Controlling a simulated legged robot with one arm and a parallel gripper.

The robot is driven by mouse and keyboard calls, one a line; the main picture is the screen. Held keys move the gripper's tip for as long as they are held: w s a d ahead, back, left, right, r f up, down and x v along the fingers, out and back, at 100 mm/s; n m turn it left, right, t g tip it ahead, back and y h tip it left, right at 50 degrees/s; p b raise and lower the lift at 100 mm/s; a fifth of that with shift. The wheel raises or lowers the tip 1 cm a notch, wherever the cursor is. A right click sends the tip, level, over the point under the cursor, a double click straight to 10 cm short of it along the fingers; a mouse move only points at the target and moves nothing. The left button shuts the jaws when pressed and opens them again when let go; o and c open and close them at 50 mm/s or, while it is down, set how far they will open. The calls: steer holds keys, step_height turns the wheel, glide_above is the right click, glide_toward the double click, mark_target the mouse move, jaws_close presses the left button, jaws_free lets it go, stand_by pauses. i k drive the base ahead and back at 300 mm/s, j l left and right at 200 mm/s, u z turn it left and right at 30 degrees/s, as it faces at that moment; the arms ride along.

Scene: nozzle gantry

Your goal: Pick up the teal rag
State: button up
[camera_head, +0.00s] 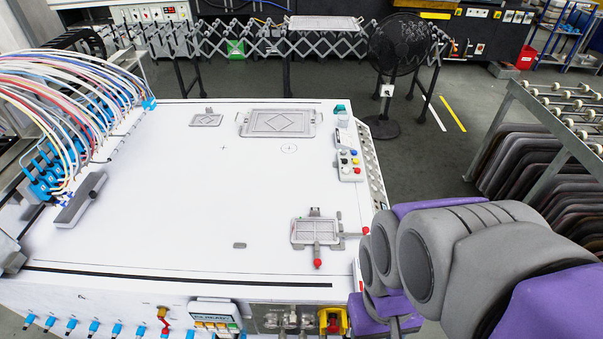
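A small teal item (340,109), which looks like the teal rag, lies at the far right edge of the white table (200,190). It sits just beyond a white control box and is too small to make out its folds. My grey and purple arm fills the lower right of the view, near the table's right edge and well short of the teal item. My gripper is not visible.
The control box (349,160) with coloured buttons stands along the right edge. A grey clamp fixture (317,232) with red knobs is front right. A framed plate (277,123) lies at the back. Hoses (85,85) crowd the left. The table's middle is mostly clear.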

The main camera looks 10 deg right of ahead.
mark_target(339, 107)
steer(key=k+l, duration=0.1)
steer(key=l, duration=0.65)
steer(key=k+l+u, duration=0.1)
steer(key=l, duration=0.3)
steer(key=k+l, duration=0.1)
steer(key=l, duration=0.25)
steer(key=i+l+u, duration=0.1)
steer(key=l, duration=0.3)
steer(key=i+l+u, duration=0.1)
steer(key=l, duration=0.25)
steer(key=i+l, duration=0.2)
steer(key=l, duration=0.2)
steer(key=i+l+u, duration=0.15)
steer(key=l, duration=0.25)
steer(key=l+u, duration=0.1)
steer(key=l, duration=0.3)
steer(key=i+l+u, duration=0.4)
steer(key=i+l, duration=1.2)
steer(key=i, duration=0.3)
steer(key=i+l, duration=0.15)
steer(key=i, duration=0.3)
steer(key=u, duration=0.05)
